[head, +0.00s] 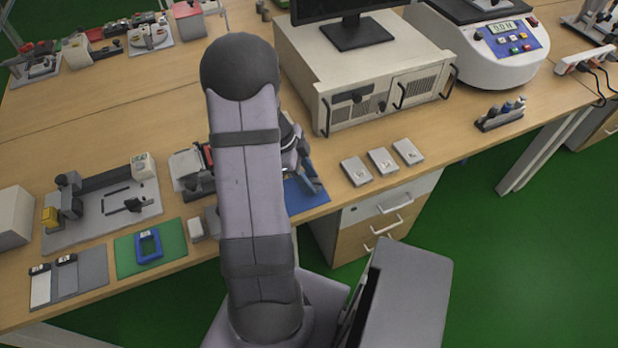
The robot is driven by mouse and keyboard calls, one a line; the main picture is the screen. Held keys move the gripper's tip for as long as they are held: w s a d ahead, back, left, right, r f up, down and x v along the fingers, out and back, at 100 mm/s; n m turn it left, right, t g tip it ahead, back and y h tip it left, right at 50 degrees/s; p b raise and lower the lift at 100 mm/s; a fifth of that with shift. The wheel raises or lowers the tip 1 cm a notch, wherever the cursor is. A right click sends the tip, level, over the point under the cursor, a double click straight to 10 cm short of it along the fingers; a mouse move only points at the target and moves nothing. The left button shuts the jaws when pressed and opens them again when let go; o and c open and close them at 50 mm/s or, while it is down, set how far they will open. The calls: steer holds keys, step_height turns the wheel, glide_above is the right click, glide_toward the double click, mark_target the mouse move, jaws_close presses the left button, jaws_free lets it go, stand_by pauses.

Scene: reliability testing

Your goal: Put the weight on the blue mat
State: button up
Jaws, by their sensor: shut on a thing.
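The blue mat (308,200) lies at the front edge of the wooden bench, partly hidden behind my arm. My gripper (302,168) is over the blue mat, just right of my upper arm and mostly hidden by it. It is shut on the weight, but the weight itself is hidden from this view. I cannot tell whether the weight touches the mat.
A green mat (130,262) with a blue frame (149,245) lies to the left. Several small grey boxes, one here (356,171), sit right of the blue mat. A large beige instrument (310,80) stands behind. A grey fixture (105,228) is at left.

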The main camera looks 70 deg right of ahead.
steer(key=o, duration=1.3)
steer(key=shift+r, duration=0.15)
steer(key=shift+r+p, duration=1.8)
steer(key=shift+r, duration=1.1)
